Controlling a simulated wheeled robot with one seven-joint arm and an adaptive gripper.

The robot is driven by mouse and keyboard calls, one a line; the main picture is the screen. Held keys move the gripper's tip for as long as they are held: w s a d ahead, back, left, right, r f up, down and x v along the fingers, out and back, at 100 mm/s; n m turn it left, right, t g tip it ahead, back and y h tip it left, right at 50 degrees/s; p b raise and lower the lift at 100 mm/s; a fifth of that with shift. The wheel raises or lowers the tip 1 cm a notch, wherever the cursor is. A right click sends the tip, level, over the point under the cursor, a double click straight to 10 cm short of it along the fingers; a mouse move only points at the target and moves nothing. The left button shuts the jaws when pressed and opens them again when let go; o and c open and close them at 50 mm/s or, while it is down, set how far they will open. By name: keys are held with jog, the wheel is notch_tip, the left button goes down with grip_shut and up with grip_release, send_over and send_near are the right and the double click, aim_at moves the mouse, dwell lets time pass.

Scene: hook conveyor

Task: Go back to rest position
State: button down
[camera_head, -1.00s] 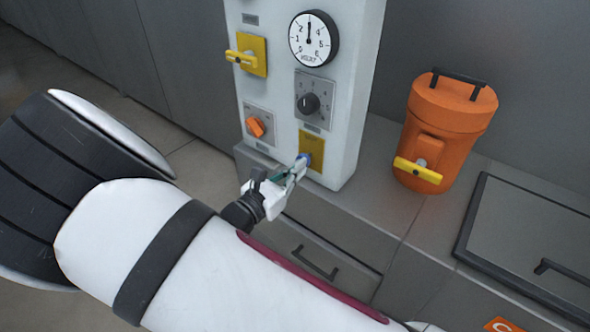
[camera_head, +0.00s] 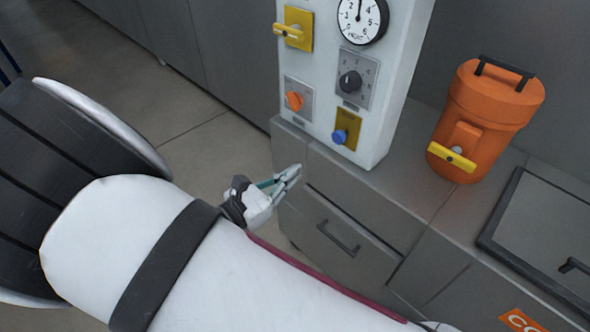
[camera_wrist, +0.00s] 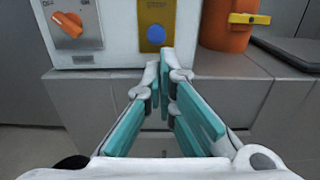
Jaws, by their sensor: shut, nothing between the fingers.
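My gripper (camera_head: 290,176) is shut and empty, in front of the grey cabinet and left of its drawer. In the wrist view my gripper (camera_wrist: 164,72) has its fingertips close together, with the blue button (camera_wrist: 156,35) just beyond them in the picture. In the head view the blue button (camera_head: 339,137) sits on a yellow plate low on the white control panel (camera_head: 376,152), clear of the fingers. My white arm crosses the lower left of the head view.
The panel carries a gauge (camera_head: 361,17), a black knob (camera_head: 350,82), an orange knob (camera_head: 294,101) and a yellow lever (camera_head: 289,32). An orange canister (camera_head: 490,115) stands on the counter to the right. A drawer handle (camera_head: 338,238) juts from the cabinet front. Floor at left is open.

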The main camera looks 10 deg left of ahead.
dwell(0.4)
jog(key=s+d+r+m+g+y+p, duration=0.1)
jog(key=s+d+r+m+g+p, duration=0.15)
jog(key=d+r+m+g, duration=0.6)
jog(key=s+d+r+m+g+y+p, duration=0.1)
jog(key=s+d+r+m+g, duration=0.35)
jog(key=d, duration=0.65)
jog(key=s+d+r+m+t+y+p, duration=0.1)
jog(key=s+d+r+m+y, duration=0.2)
jog(key=s+r+m, duration=0.3)
jog(key=s+d+r+m+t+y+p, duration=0.2)
jog(key=s+r+m+y, duration=0.4)
jog(key=s+m, duration=0.3)
jog(key=shift+s+d+r, duration=0.55)
jog(key=shift+s+d, duration=0.1)
jog(key=shift+d, duration=0.2)
